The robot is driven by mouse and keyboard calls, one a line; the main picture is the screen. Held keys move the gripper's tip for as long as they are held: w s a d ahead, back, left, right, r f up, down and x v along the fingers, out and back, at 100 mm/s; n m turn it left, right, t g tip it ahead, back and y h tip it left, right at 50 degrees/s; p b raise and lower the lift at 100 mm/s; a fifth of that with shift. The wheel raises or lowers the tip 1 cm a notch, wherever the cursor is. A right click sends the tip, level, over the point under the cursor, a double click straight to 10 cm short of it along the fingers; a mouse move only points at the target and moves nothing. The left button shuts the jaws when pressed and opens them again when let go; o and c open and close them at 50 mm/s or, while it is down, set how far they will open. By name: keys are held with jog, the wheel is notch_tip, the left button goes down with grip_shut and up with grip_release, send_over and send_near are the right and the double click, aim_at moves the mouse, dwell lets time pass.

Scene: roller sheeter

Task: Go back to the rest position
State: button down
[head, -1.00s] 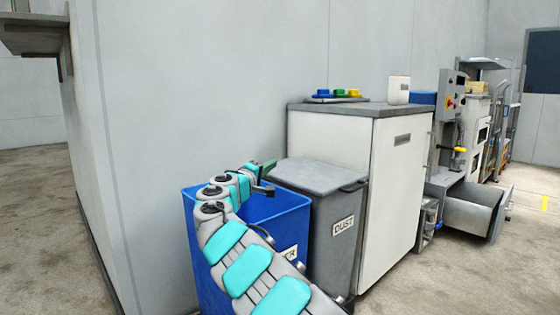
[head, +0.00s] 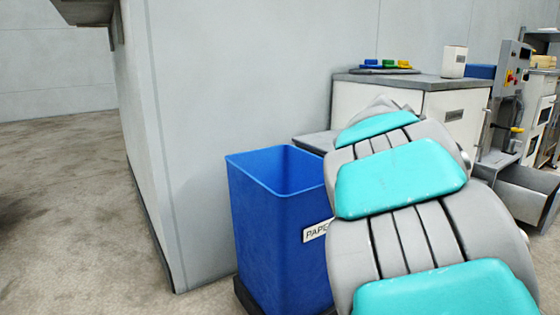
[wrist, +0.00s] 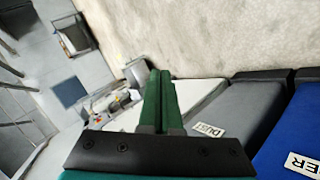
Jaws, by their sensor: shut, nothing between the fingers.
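My gripper (wrist: 158,100) shows in the wrist view, its two green fingers shut together with nothing between them. In the head view the gripper is hidden behind my own arm, which fills the right middle of the picture. The wrist view is turned on its side. It shows the grey bin labelled DUST (wrist: 245,105) and part of the blue bin (wrist: 295,130) to the right of the fingers. No bin touches the fingertips.
The blue paper bin (head: 275,235) stands by the grey wall (head: 230,80). A white cabinet (head: 350,97) with a grey top carries coloured knobs (head: 388,65) and a pale container (head: 453,62). A machine (head: 505,100) stands at the right. Floor (head: 60,200) at left is clear.

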jog(key=s+a+f+g+y, duration=0.25)
jog(key=s+a+f, duration=0.45)
jog(key=s, duration=0.4)
jog(key=s+a+f+n+g+y, duration=0.1)
jog(key=s+a+f+y, duration=0.3)
jog(key=s+a+f, duration=0.55)
jog(key=s+a+f+g+y, duration=0.1)
jog(key=s+a+f+y, duration=0.4)
jog(key=s, duration=0.7)
notch_tip(320, 180, up, 12)
jog(key=h+p, duration=0.1)
jog(key=p, duration=1.1)
jog(key=shift+a+f, duration=0.25)
jog(key=shift+a, duration=0.1)
